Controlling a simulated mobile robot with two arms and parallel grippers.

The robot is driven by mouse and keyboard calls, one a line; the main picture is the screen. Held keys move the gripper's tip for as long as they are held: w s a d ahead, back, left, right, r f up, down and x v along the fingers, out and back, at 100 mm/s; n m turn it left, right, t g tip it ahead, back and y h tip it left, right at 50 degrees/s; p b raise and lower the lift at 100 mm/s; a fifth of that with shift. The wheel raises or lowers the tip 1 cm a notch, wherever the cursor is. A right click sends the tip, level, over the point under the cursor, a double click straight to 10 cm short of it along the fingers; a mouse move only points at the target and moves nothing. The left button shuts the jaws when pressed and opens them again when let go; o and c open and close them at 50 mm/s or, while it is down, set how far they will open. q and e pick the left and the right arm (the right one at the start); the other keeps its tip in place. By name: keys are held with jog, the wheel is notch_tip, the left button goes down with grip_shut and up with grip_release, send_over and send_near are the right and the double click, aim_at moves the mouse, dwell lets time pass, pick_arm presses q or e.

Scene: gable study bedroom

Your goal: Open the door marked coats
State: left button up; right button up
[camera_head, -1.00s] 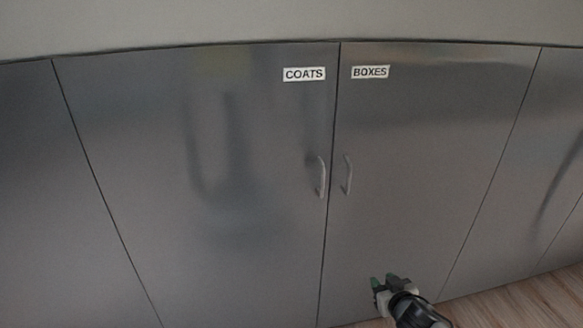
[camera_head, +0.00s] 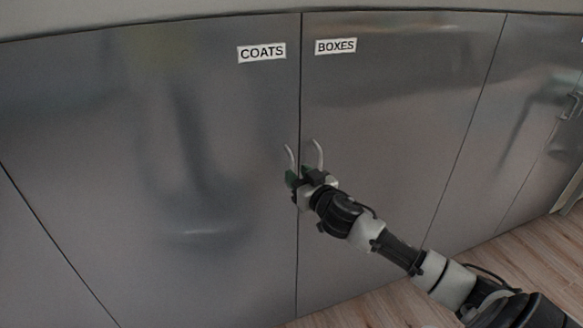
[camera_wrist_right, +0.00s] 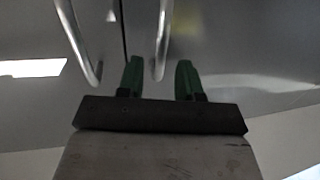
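The door marked COATS (camera_head: 170,190) is a shut grey metal panel left of the seam, with a white label (camera_head: 262,52) near its top. Its pale curved handle (camera_head: 289,155) is beside the seam. My right gripper (camera_head: 303,174) is at the lower part of the two handles and partly covers the COATS one. In the right wrist view, its green fingers (camera_wrist_right: 160,80) stand apart. My left gripper is out of view.
The door marked BOXES (camera_head: 390,130) is shut to the right, its handle (camera_head: 318,153) very close to my gripper. More grey panels continue on both sides. Wood floor (camera_head: 520,250) is clear at the lower right.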

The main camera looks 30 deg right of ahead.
aim_at(293, 170)
jog(key=shift+w+d, duration=0.1)
jog(key=shift+w, duration=1.6)
jog(key=shift+c, duration=0.2)
grip_shut()
